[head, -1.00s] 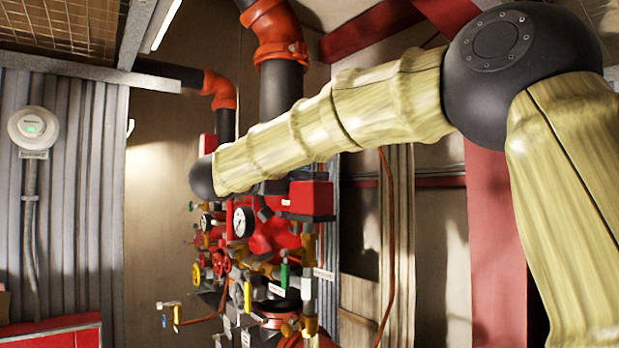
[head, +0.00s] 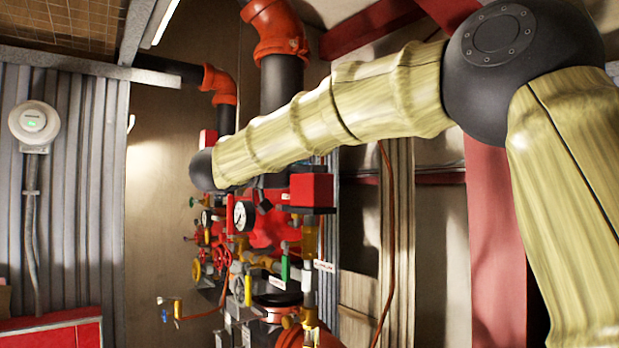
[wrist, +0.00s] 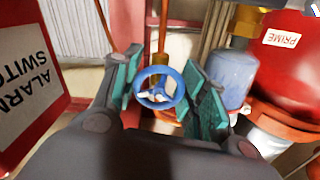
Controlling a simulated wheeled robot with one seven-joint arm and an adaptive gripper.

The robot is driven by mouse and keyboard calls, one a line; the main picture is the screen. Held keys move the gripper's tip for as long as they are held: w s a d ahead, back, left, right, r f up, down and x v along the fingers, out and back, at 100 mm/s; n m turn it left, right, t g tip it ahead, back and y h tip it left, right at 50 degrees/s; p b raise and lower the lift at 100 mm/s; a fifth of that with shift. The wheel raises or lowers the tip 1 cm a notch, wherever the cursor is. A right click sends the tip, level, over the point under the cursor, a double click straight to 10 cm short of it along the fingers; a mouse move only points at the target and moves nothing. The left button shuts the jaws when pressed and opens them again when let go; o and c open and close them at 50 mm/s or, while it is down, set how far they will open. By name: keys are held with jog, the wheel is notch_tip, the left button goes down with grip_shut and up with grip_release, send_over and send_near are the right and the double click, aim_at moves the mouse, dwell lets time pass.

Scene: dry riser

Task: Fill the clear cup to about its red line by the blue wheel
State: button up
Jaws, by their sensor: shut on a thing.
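The blue wheel (wrist: 157,91) is in the middle of the wrist view, a small spoked handwheel seen face on. My gripper (wrist: 157,85) has its teal-padded fingers on either side of the wheel, shut on its rim. In the head view my gripper and the blue wheel are not visible; my arm reaches across to the pipework and its far end hides that area. I cannot make out the clear cup or its red line in either view.
In the wrist view, a red box lettered ALARM SWITCH (wrist: 35,75) stands close on the left. A red body labelled PRIME (wrist: 285,65) and a pale blue cylinder (wrist: 235,78) crowd the right. Gauges (head: 242,215) and valves cluster below my arm in the head view.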

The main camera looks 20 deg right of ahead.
jog(key=o, duration=0.8)
jog(key=shift+c, duration=0.2)
jog(key=v, duration=1.2)
jog(key=shift+w, duration=0.1)
